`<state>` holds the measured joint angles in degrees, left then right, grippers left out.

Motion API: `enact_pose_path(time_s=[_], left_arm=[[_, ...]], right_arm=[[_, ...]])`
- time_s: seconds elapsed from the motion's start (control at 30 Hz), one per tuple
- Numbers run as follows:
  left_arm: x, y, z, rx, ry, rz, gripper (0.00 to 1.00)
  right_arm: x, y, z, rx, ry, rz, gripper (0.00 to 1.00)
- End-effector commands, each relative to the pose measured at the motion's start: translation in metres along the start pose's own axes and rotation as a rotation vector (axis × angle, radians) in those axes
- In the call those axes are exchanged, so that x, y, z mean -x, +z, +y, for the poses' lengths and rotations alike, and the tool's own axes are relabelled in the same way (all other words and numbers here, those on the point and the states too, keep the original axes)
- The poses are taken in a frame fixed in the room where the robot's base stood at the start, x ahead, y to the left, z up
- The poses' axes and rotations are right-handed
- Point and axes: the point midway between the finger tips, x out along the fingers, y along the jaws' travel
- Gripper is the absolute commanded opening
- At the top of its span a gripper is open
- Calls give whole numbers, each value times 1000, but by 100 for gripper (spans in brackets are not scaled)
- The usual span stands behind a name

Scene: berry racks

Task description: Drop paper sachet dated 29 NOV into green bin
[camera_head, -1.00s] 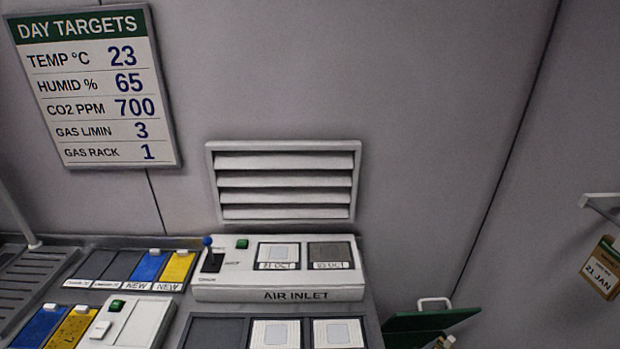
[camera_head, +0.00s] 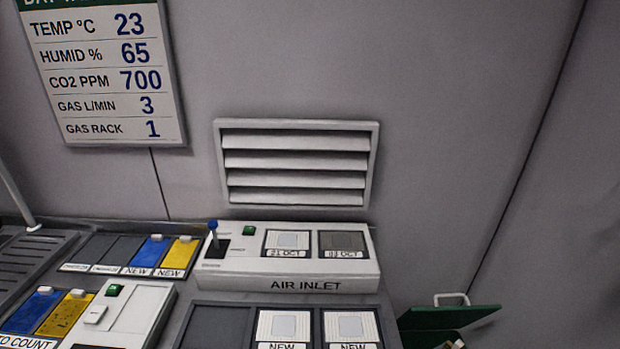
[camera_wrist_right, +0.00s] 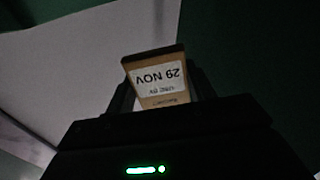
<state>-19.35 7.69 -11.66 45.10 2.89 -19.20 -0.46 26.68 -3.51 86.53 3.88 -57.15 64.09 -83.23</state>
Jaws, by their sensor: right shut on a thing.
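The tan paper sachet (camera_wrist_right: 163,99), with a white label reading 29 NOV upside down, shows in the right wrist view. My right gripper (camera_wrist_right: 158,88) is shut on it, with a dark finger on each side. The green bin (camera_head: 450,318) stands at the lower right of the head view, its lid with a white handle raised; something pale shows at its opening, but the inside is mostly cut off. Dark green surfaces fill the upper right of the wrist view; I cannot tell if they are the bin. My left gripper is in neither view.
A bench carries the white AIR INLET unit (camera_head: 285,262) with a blue-knobbed lever, a tray with pale filter pads (camera_head: 350,328), and blue and yellow pads at the left. A louvred vent (camera_head: 297,165) and a DAY TARGETS board (camera_head: 105,75) are on the wall.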

Motion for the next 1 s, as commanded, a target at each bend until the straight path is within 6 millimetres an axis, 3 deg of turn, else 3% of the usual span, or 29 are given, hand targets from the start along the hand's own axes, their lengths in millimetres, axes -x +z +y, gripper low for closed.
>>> enact_pose_path(time_s=[0.4, 0.43, 0.6, 0.87, 1.0], left_arm=[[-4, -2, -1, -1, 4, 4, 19], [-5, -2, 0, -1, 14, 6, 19], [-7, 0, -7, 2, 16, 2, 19], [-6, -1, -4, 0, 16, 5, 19], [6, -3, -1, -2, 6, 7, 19]], right_arm=[[3, 2, -1, 0, -1, 6, 41], [3, 1, 0, 0, 0, 6, 58], [4, 0, 0, 0, 0, 9, 79], [4, 0, -1, 0, 0, 9, 79], [3, -8, -1, 0, -1, 7, 79]])
